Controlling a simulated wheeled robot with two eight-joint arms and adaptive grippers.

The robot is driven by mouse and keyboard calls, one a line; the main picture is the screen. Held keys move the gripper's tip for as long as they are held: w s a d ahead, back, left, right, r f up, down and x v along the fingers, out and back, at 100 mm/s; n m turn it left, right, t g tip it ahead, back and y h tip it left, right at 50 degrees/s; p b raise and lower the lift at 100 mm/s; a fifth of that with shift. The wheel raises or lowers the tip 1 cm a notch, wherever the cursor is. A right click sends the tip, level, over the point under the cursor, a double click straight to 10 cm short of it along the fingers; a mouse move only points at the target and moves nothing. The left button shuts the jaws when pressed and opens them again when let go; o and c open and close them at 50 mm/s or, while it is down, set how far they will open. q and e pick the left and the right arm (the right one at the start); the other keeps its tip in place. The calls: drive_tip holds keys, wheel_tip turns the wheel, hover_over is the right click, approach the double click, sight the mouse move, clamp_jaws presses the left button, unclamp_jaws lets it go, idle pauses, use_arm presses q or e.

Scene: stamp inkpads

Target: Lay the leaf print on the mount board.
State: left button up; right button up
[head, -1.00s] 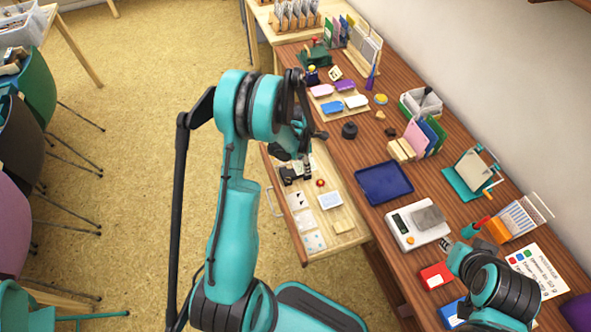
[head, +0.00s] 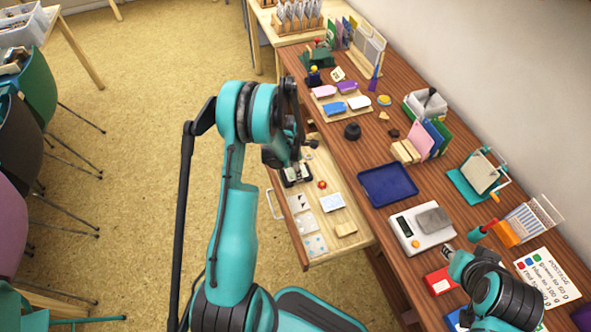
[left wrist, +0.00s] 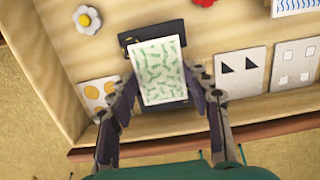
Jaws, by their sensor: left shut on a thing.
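The leaf print, a pale card with green leaf marks (left wrist: 162,68), is between the fingers of my left gripper (left wrist: 165,92) in the left wrist view. The gripper is shut on it. A black flat piece, apparently the mount board (left wrist: 180,32), shows behind and around the card; I cannot tell whether they touch. In the head view the left gripper (head: 296,160) is over the black piece (head: 288,181) in the open drawer. My right gripper (head: 449,250) is beside the scale; its jaw opening is unclear.
The pale wooden drawer (head: 330,249) also holds a red flower (head: 321,185), patterned cards and a wooden block (head: 345,228). On the table are a blue tray (head: 386,184), a white scale (head: 407,221) and a red pad (head: 440,281).

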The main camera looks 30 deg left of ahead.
use_arm(q)
drive_tip(key=o, duration=0.7)
drive_tip(key=shift+f, duration=0.1)
drive_tip(key=shift+o, duration=0.2)
drive_tip(key=shift+r+p, duration=0.25)
drive_tip(key=shift+p, duration=0.05)
wheel_tip(320, 180, up, 12)
drive_tip(key=s+f+p, duration=0.1)
drive_tip(key=p, duration=0.3)
wheel_tip(320, 180, up, 9)
drive_tip(key=m+t, duration=0.1)
drive_tip(key=m, duration=0.5)
hover_over(292, 174)
drive_tip(key=s+d, duration=0.2)
drive_tip(key=d, duration=0.2)
drive_tip(key=s+d+r+m+t, duration=0.2)
drive_tip(key=s+d+r+m, duration=0.4)
drive_tip(key=m, duration=0.5)
drive_tip(key=s+d+r+m+t+y, duration=0.1)
drive_tip(key=s+d+r+m+t, duration=0.2)
drive_tip(key=s+d+r+m, duration=0.3)
drive_tip(key=shift+s+d+r+m, duration=0.2)
drive_tip(key=shift+s+r+m, duration=0.15)
drive_tip(key=shift+s+m, duration=1.9)
